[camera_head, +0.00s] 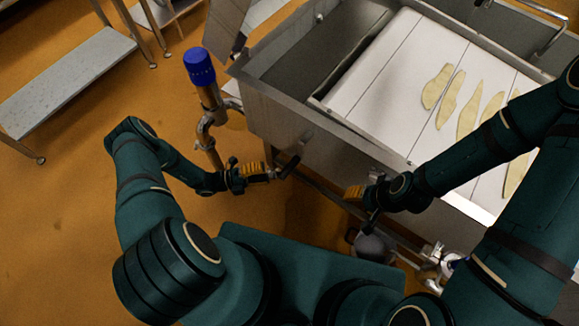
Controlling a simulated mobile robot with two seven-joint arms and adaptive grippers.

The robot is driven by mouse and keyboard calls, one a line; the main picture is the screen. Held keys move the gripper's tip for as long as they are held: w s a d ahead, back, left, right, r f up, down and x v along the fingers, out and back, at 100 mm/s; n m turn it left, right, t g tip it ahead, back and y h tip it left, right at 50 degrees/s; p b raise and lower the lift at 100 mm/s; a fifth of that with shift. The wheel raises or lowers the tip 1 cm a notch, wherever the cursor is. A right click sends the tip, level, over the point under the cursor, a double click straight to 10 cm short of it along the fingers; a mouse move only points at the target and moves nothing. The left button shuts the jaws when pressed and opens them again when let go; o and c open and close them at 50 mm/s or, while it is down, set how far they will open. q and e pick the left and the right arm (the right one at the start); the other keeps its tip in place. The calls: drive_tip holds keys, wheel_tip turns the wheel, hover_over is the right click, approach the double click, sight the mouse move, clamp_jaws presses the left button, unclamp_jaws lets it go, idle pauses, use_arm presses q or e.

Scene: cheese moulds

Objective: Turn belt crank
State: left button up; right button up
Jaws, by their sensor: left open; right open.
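The belt crank (299,151) is a small dark handle on the near outer wall of the steel vat. My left gripper (266,174) is open, with its tip at the lower end of the crank. Whether it touches the crank or is around it I cannot tell. My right gripper (360,196) is open and apart from the crank, to its right, close to the vat's near wall. Nothing shows between its fingers.
The steel vat (272,112) holds a white belt (385,85) with several flat yellowish pieces. A blue-capped pipe (200,68) stands left of my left gripper. A grey bench (70,82) is at the upper left. Pipes and valves (432,255) lie low at right. Orange floor is clear at left.

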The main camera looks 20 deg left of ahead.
sight(289, 168)
use_arm(q)
drive_tip(key=x, duration=0.9)
drive_tip(key=shift+d, duration=0.1)
clamp_jaws()
